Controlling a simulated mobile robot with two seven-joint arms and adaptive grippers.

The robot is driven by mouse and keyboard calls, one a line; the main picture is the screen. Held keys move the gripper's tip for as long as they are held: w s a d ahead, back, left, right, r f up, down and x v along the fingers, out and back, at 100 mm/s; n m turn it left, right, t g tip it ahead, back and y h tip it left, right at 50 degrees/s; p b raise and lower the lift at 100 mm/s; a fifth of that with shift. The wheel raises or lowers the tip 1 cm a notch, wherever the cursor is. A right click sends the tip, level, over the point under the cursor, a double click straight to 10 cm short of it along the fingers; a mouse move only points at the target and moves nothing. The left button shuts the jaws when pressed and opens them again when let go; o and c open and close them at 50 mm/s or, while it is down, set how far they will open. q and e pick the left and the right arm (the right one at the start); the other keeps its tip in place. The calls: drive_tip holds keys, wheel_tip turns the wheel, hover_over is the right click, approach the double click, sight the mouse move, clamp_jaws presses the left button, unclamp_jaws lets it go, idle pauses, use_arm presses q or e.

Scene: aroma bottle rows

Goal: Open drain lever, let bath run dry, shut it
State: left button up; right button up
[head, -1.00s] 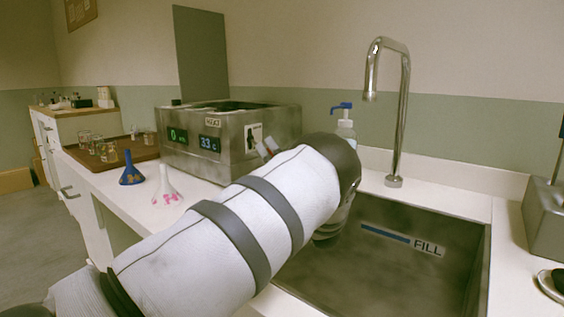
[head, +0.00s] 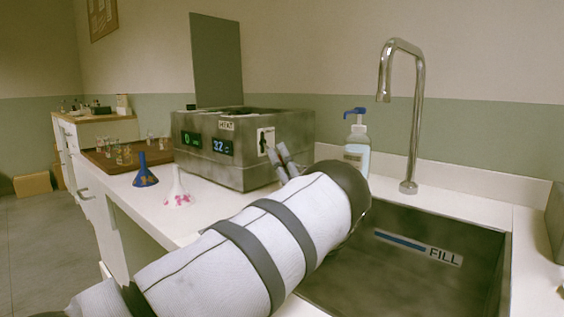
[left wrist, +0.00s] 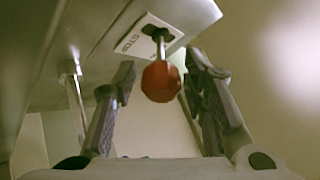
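The bath is a grey metal box (head: 235,172) with a green and a blue display, on the counter beside the sink. In the left wrist view a red knob (left wrist: 161,82) on a thin metal stem comes out of a slot in a white label plate (left wrist: 135,38); I take it as the drain lever. My left gripper (left wrist: 158,100) is open, its fingers on either side of the knob with gaps showing. In the head view its fingertips (head: 280,151) show by the bath's front right; my forearm hides the rest. My right gripper is out of view.
The sink (head: 400,268) with a FILL label and tall tap (head: 414,120) lies right of my arm. A soap bottle (head: 357,150) stands behind it. A blue funnel (head: 145,172), a white funnel (head: 177,188) and a tray of glasses (head: 110,158) stand left.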

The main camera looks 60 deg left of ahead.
sight(285, 166)
use_arm(q)
drive_tip(key=v, duration=0.7)
drive_tip(key=shift+d+f, duration=0.15)
drive_tip(key=shift+d, duration=0.05)
